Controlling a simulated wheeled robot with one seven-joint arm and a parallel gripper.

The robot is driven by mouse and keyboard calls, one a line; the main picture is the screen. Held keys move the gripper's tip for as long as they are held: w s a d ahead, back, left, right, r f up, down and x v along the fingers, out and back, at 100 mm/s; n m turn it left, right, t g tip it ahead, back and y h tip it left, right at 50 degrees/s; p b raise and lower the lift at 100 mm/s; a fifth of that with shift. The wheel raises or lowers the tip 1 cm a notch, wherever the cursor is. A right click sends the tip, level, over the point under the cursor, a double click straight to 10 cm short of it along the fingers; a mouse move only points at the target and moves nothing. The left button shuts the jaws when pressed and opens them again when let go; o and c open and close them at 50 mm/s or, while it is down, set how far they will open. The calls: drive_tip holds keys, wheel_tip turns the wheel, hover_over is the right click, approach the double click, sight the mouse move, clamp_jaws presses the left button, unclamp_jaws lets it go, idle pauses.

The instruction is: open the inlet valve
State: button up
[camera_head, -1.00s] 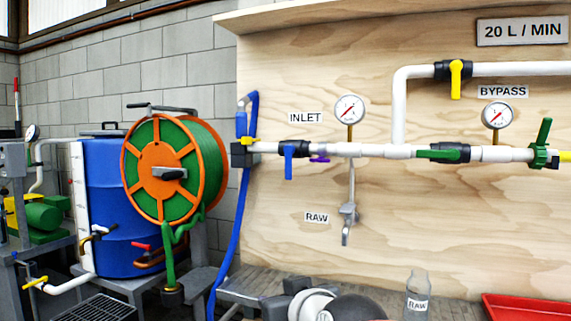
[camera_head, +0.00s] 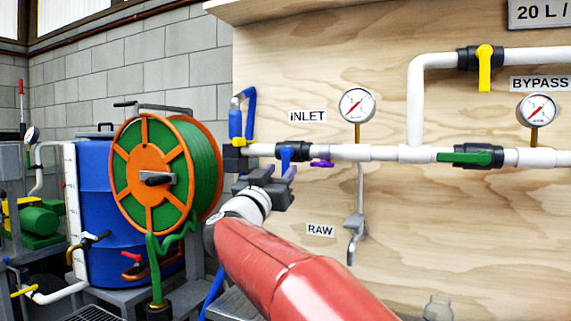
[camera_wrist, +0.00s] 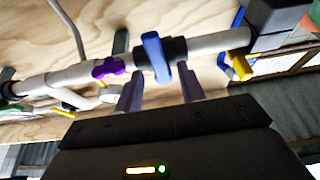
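The inlet valve's blue handle (camera_head: 287,152) sits on a black valve body on the white pipe, below the INLET label (camera_head: 307,117). In the head view my gripper (camera_head: 274,173) is raised just below the valve and covers the lower part of the handle. In the wrist view the blue handle (camera_wrist: 156,58) lies across the pipe, ahead of my gripper (camera_wrist: 160,82). The two fingers are apart, one toward each side of the handle, with nothing held between them. Whether a finger touches the handle I cannot tell.
A small purple valve handle (camera_head: 321,163) sits just right of the inlet valve. A gauge (camera_head: 357,105) stands above the pipe, and a grey RAW tap (camera_head: 355,228) hangs below. The green hose reel (camera_head: 160,175) stands close to the left of my arm.

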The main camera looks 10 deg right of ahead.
sight(285, 166)
drive_tip(key=x, duration=0.4)
clamp_jaws()
idle(0.4)
